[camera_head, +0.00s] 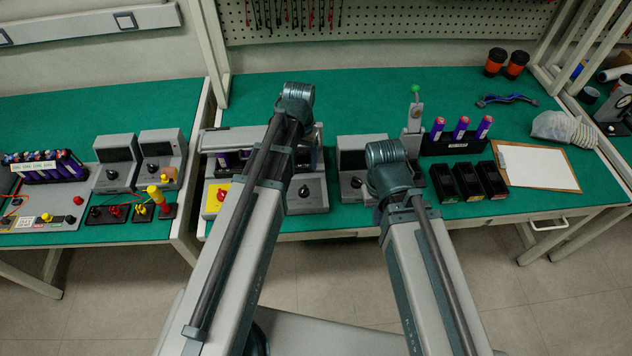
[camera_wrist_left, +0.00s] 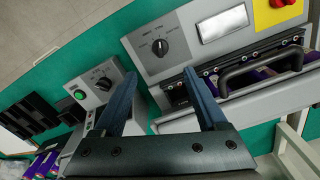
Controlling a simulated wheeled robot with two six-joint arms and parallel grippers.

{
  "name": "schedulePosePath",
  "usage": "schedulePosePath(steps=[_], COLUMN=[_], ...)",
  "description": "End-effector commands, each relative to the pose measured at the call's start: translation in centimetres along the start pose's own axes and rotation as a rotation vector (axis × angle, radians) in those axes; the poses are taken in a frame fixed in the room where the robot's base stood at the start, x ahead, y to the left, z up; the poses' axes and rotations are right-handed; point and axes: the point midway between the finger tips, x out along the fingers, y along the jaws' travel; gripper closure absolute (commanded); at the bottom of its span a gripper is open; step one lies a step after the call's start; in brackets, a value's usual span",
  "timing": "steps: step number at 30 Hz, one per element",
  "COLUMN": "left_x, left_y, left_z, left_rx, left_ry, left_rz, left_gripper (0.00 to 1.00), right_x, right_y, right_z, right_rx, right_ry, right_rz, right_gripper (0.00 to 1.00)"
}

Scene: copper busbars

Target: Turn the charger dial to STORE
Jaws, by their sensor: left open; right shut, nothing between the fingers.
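The charger (camera_wrist_left: 188,50) is a grey unit with a black dial (camera_wrist_left: 160,47) on its front panel. In the head view this dial (camera_head: 304,192) shows just right of my left arm. The dial's markings are too small to read. My left gripper (camera_wrist_left: 156,74) is open in the left wrist view, with nothing between its fingers. The dial lies beyond the gap between the fingertips and is not touched. In the head view my left gripper is hidden behind its arm. My right gripper is hidden behind its arm and shows in neither view.
A second grey box (camera_wrist_left: 100,82) with a green button and dial stands beside the charger. The charger has a red button on a yellow plate (camera_head: 215,200), a display and a black handle (camera_wrist_left: 262,68). Black bins (camera_head: 468,182) and a clipboard (camera_head: 537,167) lie to the right.

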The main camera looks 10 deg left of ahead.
Motion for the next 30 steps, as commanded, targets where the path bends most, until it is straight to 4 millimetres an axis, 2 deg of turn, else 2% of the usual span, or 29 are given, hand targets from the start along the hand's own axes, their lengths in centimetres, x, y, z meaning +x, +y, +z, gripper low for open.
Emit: schedulePosePath(steps=[5,11,30], left_x=[0.7,2.5,11.4], left_y=[0.0,0.0,0.0], left_z=[0.0,0.0,0.0], left_rx=[0.0,0.0,0.0], left_ry=[0.0,0.0,0.0], left_rz=[0.0,0.0,0.0], left_gripper=[0.25,0.25,0.25], right_x=[0.7,2.5,11.4], right_y=[-0.1,-0.2,-1.1], right_z=[0.0,-0.1,-0.7], right_rx=[0.0,0.0,0.0], right_ry=[0.0,0.0,0.0], right_rz=[0.0,0.0,0.0], right_gripper=[1.0,1.0,1.0])
